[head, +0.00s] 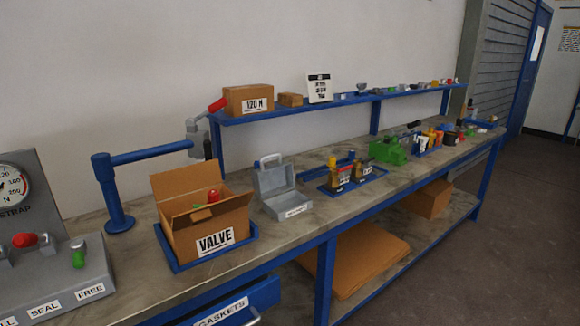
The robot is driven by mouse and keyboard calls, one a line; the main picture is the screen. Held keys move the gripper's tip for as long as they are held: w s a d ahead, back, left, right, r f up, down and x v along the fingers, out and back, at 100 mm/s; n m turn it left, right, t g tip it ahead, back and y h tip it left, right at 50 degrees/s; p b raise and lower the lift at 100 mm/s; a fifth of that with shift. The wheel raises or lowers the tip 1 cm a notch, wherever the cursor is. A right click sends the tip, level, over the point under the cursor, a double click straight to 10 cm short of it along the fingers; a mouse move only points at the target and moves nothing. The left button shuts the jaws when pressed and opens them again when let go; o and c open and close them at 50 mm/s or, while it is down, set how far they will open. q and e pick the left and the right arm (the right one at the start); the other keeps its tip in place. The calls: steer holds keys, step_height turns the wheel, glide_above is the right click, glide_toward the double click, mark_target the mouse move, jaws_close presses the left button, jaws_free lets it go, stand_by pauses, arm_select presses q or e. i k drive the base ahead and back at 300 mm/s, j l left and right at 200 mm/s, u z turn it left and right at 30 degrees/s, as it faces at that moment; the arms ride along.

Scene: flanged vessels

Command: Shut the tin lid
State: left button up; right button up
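A small grey tin (286,205) with a white label on its front stands on the bench, right of the cardboard box. Its lid (272,178) is hinged at the back and stands raised, with a handle on its top edge. The tin is open, and I cannot make out anything inside it. Neither of my grippers shows in the head view.
A cardboard box marked VALVE (215,239) stands open in a blue tray, close left of the tin. A blue post (107,191) with a side arm stands farther left. Right of the tin is a blue tray (368,181) with small bottles. A blue shelf (292,110) runs behind.

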mark_target(268, 181)
steer(key=u, duration=0.3)
steer(key=i+l+u, duration=0.1)
steer(key=l+u, duration=0.6)
steer(key=u, duration=0.2)
steer(key=l+u, duration=0.4)
steer(key=l, duration=1.1)
steer(key=k+l+u, duration=0.1)
steer(key=l, duration=0.35)
